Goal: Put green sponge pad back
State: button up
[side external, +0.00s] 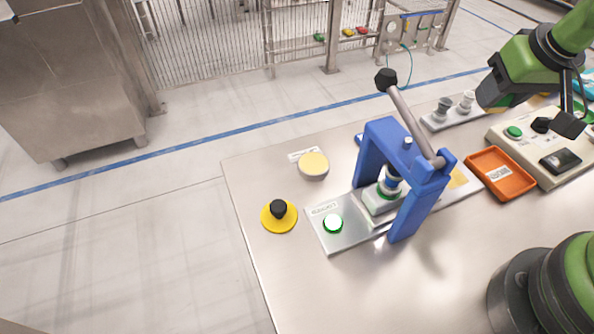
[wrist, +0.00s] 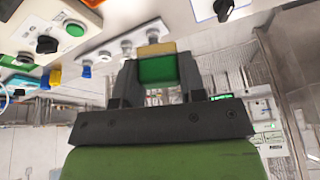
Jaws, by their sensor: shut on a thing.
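The green sponge pad (wrist: 157,70) shows in the wrist view as a green block with a tan-yellow layer along its top edge. My gripper (wrist: 157,64) is shut on it, with one dark finger at each side. The pad looks held clear of the surfaces around it. In the side external view my arm comes in at the top right, above the right part of the table. The finger tips and pad cannot be made out clearly there.
An orange tray (side external: 485,190), holding only a label, lies between the blue press (side external: 412,213) and the control box (side external: 505,128). A pale strip with suction cups (side external: 436,124) is behind. A round pale-yellow pad (side external: 313,162) and yellow disc (side external: 268,222) stand left.

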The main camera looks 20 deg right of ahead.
jog(key=w+a+r+n+y, duration=0.1)
jog(key=w+a+r+n, duration=0.25)
jog(key=w, duration=0.25)
jog(key=w+a+r+n+y, duration=0.1)
jog(key=w+a+r+n, duration=0.15)
jog(key=w+a, duration=0.3)
jog(key=n+g+y, duration=0.1)
jog(key=n+y, duration=0.1)
jog(key=n, duration=0.4)
send_over(262, 174)
jog(key=f, duration=1)
jog(key=s+d+f, duration=0.1)
jog(key=f, duration=0.4)
jog(key=shift+f, duration=2.65)
jog(key=shift+f, duration=0.1)
